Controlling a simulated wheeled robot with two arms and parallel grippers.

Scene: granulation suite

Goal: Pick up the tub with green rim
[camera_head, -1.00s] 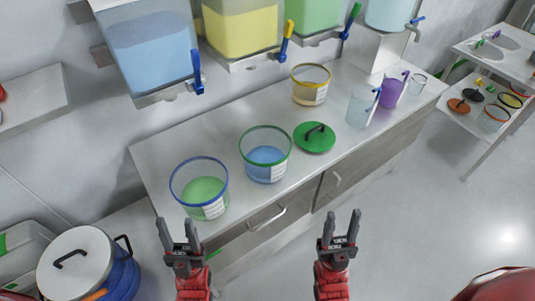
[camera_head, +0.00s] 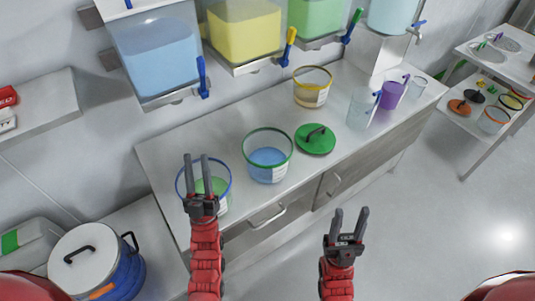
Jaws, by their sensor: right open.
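The tub with green rim (camera_head: 267,157) stands upright on the counter, clear-walled with blue contents and a white label. My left gripper (camera_head: 197,172) is open, in front of the blue-rimmed tub (camera_head: 223,189) in the picture and left of the green-rimmed tub; it partly hides the blue-rimmed tub, and I cannot tell whether it touches it. My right gripper (camera_head: 349,224) is open and empty, over the floor side in front of the counter, below and right of the green-rimmed tub.
A green lid (camera_head: 315,139) lies right of the green-rimmed tub. A yellow-rimmed tub (camera_head: 312,88), a clear jug (camera_head: 361,108) and a purple jug (camera_head: 393,95) stand farther along the counter (camera_head: 180,140). Dispensers with taps, one a blue tap (camera_head: 202,78), hang above. A lidded blue pot (camera_head: 98,262) is at lower left.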

